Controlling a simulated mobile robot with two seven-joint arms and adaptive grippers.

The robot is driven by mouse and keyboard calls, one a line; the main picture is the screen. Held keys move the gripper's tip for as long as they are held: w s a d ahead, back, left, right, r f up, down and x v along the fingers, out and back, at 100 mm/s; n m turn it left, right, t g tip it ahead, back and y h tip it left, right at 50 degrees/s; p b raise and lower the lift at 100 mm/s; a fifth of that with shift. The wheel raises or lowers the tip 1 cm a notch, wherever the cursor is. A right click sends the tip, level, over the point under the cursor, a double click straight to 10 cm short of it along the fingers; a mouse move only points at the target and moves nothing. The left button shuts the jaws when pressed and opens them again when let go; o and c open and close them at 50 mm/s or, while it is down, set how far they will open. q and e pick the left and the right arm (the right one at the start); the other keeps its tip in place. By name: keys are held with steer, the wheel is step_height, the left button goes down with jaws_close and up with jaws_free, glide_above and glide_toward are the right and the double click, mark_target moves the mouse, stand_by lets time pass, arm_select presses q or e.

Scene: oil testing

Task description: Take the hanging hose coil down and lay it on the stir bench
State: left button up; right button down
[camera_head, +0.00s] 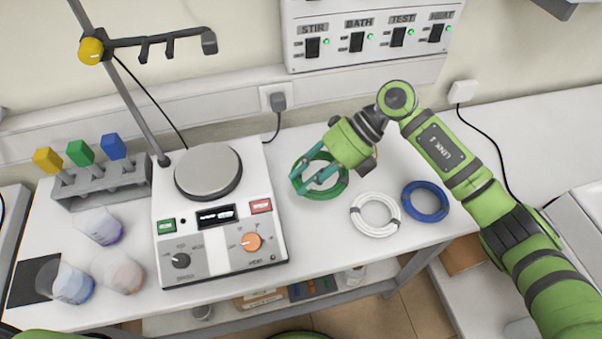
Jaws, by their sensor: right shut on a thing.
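A green hose coil (328,195) is at the stir bench (300,232), right of the stirrer; I cannot tell whether it rests fully on the top or is just above it. My right gripper (303,179) reaches in from the right and is shut on the green coil at its left side, its fingers partly covering it. A white coil (375,229) and a blue coil (442,201) lie flat on the bench to the right. The hooked bar (150,42) on the stand carries no coil. My left gripper is not in view.
The stirrer with a round plate (208,168) stands left of the coils. A rack with coloured-topped items (102,186) and several beakers (120,271) are farther left. A switch panel (370,35) is on the wall. Bench space is clear behind the coils.

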steer(key=shift+s+a+f+y, duration=0.15)
steer(key=shift+s+a+y, duration=0.15)
steer(key=shift+a, duration=0.2)
steer(key=shift+a+f, duration=0.15)
steer(key=shift+a, duration=0.05)
steer(key=shift+f+b, duration=0.55)
steer(key=shift+f, duration=0.15)
step_height(320, 180, down, 6)
steer(key=b, duration=0.4)
arm_select(q)
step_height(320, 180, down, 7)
steer(key=b, duration=0.1)
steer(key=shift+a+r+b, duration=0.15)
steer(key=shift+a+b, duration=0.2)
steer(key=shift+b, duration=0.05)
arm_select(e)
steer(key=shift+f, duration=0.7)
steer(key=shift+c, duration=1.5)
jaws_free()
